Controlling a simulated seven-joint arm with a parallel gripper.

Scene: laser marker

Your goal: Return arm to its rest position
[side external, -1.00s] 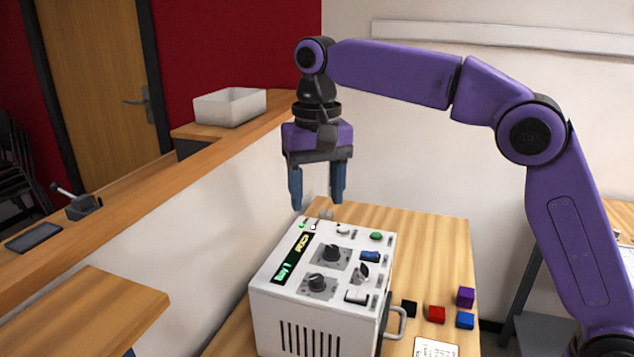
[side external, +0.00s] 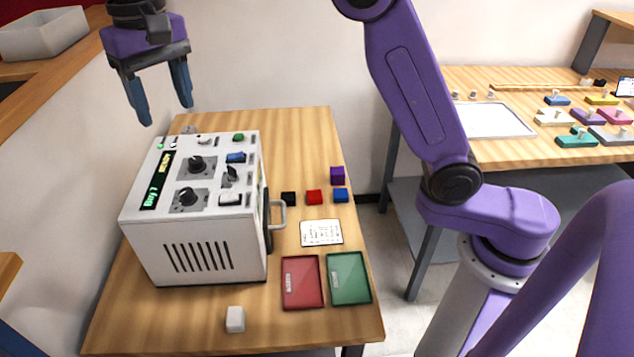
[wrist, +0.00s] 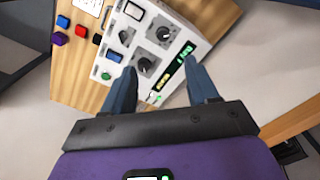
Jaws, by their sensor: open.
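My gripper (side external: 160,98) hangs in the air at the upper left of the side view, fingers pointing down. It is above and behind the laser marker (side external: 195,240), apart from it. The marker is a white box with dark knobs, switches, a green button and a lit green and yellow display on top. In the wrist view my gripper (wrist: 163,90) has its two blue fingers spread with nothing between them, and the marker (wrist: 182,22) lies beyond the fingertips. My arm is raised, and part of it runs out of the top of the side view.
Black, red, blue and purple cubes (side external: 314,197) sit right of the marker. A note (side external: 321,233), a red tray (side external: 303,283), a green tray (side external: 348,278) and a white cube (side external: 235,319) are nearer. A second table (side external: 470,78) stands at right. A grey bin (side external: 43,33) is at upper left.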

